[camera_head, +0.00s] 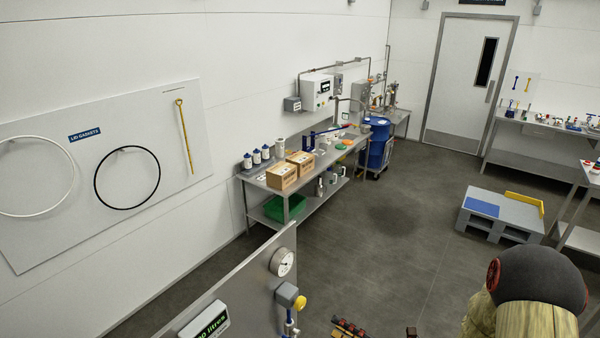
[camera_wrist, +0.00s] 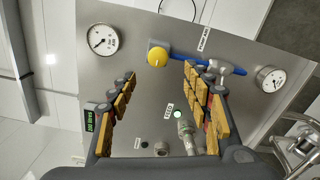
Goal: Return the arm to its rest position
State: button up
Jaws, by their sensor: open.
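My gripper (camera_wrist: 159,72) is open, with its yellow-padded fingers spread apart and nothing between them. It faces a steel tank panel (camera_wrist: 150,60) carrying a yellow knob (camera_wrist: 157,57), a blue-handled valve (camera_wrist: 222,68) and two round gauges. In the head view only the tips of my gripper (camera_head: 380,330) show at the bottom edge, and part of my arm (camera_head: 530,285) fills the lower right. I cannot tell whether the fingers touch the panel.
The panel (camera_head: 245,292) also stands in the head view, with a gauge (camera_head: 282,262) and a litres display (camera_head: 205,325). A bench (camera_head: 258,182) with boxes runs along the wall. A blue drum (camera_head: 378,145) and a grey pallet (camera_head: 490,222) stand beyond; the floor between is clear.

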jog(key=s+a+f+n+g+h+b, duration=0.1)
jog(key=s+f+n+g+h+b, duration=0.15)
jog(key=s+n+g, duration=0.55)
jog(key=s+a+f+n+g+h+b, duration=0.1)
jog(key=s+a+f+n+g+b, duration=0.25)
jog(key=s+n, duration=0.9)
jog(key=w+d+f+n+t+h+b, duration=0.1)
jog(key=d+n+t+h+b, duration=0.5)
jog(key=n+b, duration=1.4)
jog(key=d+h+b, duration=0.2)
jog(key=d+h, duration=0.2)
jog(key=shift+d+f, duration=0.15)
